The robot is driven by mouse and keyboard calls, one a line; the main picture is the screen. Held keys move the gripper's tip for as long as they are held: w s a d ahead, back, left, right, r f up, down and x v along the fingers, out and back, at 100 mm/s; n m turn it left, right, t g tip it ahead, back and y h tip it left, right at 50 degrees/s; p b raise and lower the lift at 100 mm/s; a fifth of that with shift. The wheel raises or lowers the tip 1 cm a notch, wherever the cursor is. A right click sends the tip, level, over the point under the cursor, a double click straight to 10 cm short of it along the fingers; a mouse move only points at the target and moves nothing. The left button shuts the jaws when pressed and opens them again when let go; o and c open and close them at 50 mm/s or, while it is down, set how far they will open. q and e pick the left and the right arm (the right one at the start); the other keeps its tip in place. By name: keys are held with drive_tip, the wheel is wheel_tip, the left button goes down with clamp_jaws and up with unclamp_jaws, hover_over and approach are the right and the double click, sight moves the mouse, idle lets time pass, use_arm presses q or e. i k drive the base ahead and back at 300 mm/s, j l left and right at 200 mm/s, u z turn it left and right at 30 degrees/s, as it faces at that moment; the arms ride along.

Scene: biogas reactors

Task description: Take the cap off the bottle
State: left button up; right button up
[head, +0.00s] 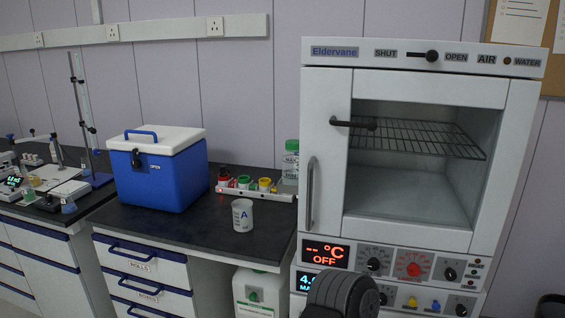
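A clear bottle (290,168) with a green cap (292,145) stands at the back right of the dark counter, close to the left side of the oven. The cap is on the bottle. The bottle's lower part is partly hidden by a white rack (255,192) in front of it. Neither of my grippers shows in the head view. A dark ribbed part, which looks like a piece of my arm, shows at the bottom edge in front of the oven.
A white cup marked A (242,216) stands near the counter's front. A blue cooler box (160,172) with a white lid is to its left. The oven (415,150) stands right of the counter. A white container (254,290) is below the counter. Lab stands are at far left.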

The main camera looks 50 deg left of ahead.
sight(291, 159)
drive_tip(key=u, duration=1.65)
drive_tip(key=i+j, duration=0.15)
drive_tip(key=j, duration=0.25)
drive_tip(key=i+j, duration=0.2)
drive_tip(key=j, duration=0.2)
drive_tip(key=i+j, duration=0.15)
drive_tip(key=j, duration=0.25)
drive_tip(key=i+j, duration=0.2)
drive_tip(key=j, duration=0.2)
drive_tip(key=z, duration=1.3)
